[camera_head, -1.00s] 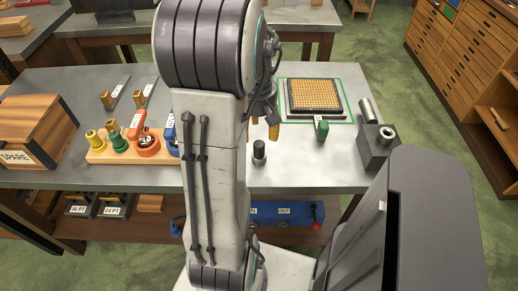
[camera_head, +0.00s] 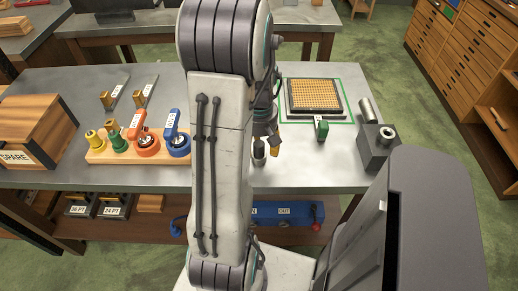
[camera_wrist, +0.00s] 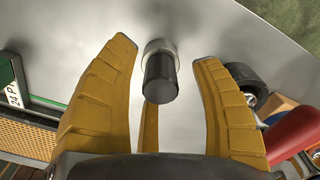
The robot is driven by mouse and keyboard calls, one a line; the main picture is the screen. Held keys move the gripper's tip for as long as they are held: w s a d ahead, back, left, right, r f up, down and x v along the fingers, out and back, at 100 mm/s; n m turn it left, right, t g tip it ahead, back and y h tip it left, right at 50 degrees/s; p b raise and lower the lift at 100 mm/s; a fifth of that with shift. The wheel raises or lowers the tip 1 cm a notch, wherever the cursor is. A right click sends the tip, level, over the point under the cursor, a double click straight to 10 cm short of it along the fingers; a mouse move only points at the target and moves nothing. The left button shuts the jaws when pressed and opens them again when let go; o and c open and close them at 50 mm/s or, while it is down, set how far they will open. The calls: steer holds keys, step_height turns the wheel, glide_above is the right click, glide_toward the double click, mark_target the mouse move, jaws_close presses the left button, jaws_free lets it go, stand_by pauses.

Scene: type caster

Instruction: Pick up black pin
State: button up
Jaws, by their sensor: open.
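The black pin (camera_head: 258,152) stands upright on the metal table, with a lighter collar at its foot. In the wrist view the black pin (camera_wrist: 160,80) shows between the two yellow fingers of my gripper (camera_wrist: 163,50), with a gap on each side. My gripper (camera_head: 267,146) is open and empty, close beside the pin in the head view. I cannot tell from these frames how far its fingers are above the table.
A wooden rack (camera_head: 105,152) with green, orange and blue handled parts stands left of my arm. A gridded tray (camera_head: 315,97) lies inside a green outline. A grey metal block (camera_head: 376,147) stands at the right. Bare table surrounds the pin's right side.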

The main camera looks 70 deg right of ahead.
steer(key=shift+c, duration=0.4)
jaws_close()
steer(key=shift+r, duration=0.1)
steer(key=shift+r, duration=0.5)
step_height(320, 180, up, 3)
steer(key=shift+s+a+r, duration=0.1)
steer(key=shift+r, duration=0.05)
steer(key=s+a+r, duration=0.6)
steer(key=a, duration=0.3)
steer(key=shift+s+a+r, duration=0.15)
steer(key=shift+a+r, duration=0.1)
steer(key=shift+a, duration=0.05)
